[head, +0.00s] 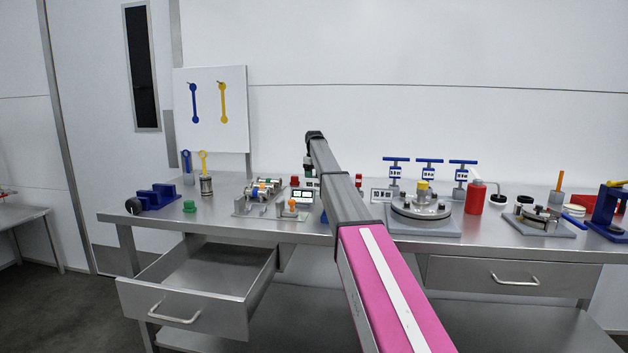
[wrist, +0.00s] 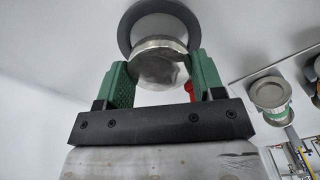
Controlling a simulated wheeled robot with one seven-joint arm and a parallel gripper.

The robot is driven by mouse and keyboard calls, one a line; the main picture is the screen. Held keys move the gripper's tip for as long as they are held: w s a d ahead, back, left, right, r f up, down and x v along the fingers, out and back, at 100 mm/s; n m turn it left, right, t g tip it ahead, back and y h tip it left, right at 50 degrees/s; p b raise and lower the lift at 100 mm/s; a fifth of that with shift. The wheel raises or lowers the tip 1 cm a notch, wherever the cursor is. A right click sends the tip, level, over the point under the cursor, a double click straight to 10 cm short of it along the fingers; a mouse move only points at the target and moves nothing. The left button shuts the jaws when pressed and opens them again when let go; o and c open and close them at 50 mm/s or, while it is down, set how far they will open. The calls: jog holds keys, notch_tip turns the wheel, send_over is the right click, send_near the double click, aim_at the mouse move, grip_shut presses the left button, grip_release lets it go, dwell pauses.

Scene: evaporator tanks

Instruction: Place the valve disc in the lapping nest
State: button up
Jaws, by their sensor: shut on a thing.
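My gripper (wrist: 160,66) shows in the wrist view with its green fingers shut on a round, shiny metal piece, which I take to be the valve disc (wrist: 158,65). Its face is flat and mottled. Behind it, at the top of the picture, is a dark grey ring with a pale inside (wrist: 128,25); I cannot tell whether it is part of the held piece or separate. In the head view my arm reaches over the bench, and my gripper and the held piece cannot be made out. I cannot identify the lapping nest with certainty in either view.
The steel bench (head: 350,232) carries a valve manifold (head: 262,192), a large bolted flange (head: 420,207), a red bottle (head: 475,197) and a smaller flange plate (head: 540,218). The left drawer (head: 190,300) stands open and empty. A tool board (head: 211,110) stands behind.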

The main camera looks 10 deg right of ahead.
aim_at(314, 177)
jog(key=shift+f, duration=0.6)
jog(key=shift+f, duration=0.35)
jog(key=o, duration=1.2)
jog(key=shift+o, duration=0.2)
notch_tip(314, 177, up, 13)
jog(key=shift+f, duration=0.15)
